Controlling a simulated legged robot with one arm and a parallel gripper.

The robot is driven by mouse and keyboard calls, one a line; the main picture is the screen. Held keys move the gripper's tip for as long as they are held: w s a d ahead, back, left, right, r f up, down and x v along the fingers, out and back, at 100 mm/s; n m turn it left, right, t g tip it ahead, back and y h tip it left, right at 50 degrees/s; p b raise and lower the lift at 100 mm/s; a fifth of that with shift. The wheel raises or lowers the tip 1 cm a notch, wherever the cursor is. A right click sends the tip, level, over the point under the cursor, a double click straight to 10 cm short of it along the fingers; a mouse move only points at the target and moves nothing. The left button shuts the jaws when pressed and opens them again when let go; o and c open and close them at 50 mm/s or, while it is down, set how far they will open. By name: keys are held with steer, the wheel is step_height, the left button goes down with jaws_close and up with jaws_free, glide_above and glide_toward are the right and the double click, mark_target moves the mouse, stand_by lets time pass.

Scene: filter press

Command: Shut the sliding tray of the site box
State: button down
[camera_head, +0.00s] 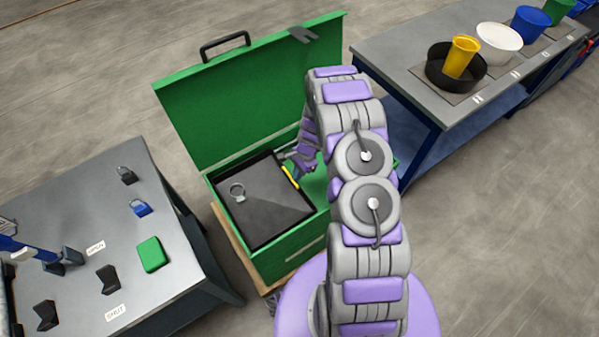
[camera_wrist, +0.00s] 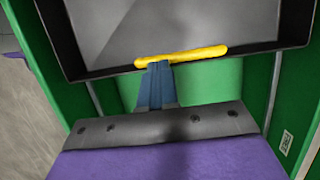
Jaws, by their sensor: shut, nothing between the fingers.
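The green site box (camera_head: 290,254) stands with its lid up. Its dark sliding tray (camera_head: 262,215) lies over the left part of the box, with a yellow handle (camera_head: 290,177) on its right edge. In the wrist view the tray (camera_wrist: 150,25) is at the top and the yellow handle (camera_wrist: 195,54) runs along its near edge. My gripper (camera_wrist: 158,66) is shut and empty, its fingertips at the handle's near side; touching or just short of it, I cannot tell. In the head view my arm partly hides the gripper and the box's right end.
The raised lid (camera_head: 240,100) stands behind the box. A grey table (camera_head: 80,225) with padlocks and a green block is at left. A workbench (camera_head: 410,50) with buckets is at right. Green box interior shows beside the tray.

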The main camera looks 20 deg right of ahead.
steer(key=shift+d, duration=0.1)
steer(key=p+v, duration=0.3)
steer(key=v, duration=1.4)
steer(key=shift+r, duration=0.2)
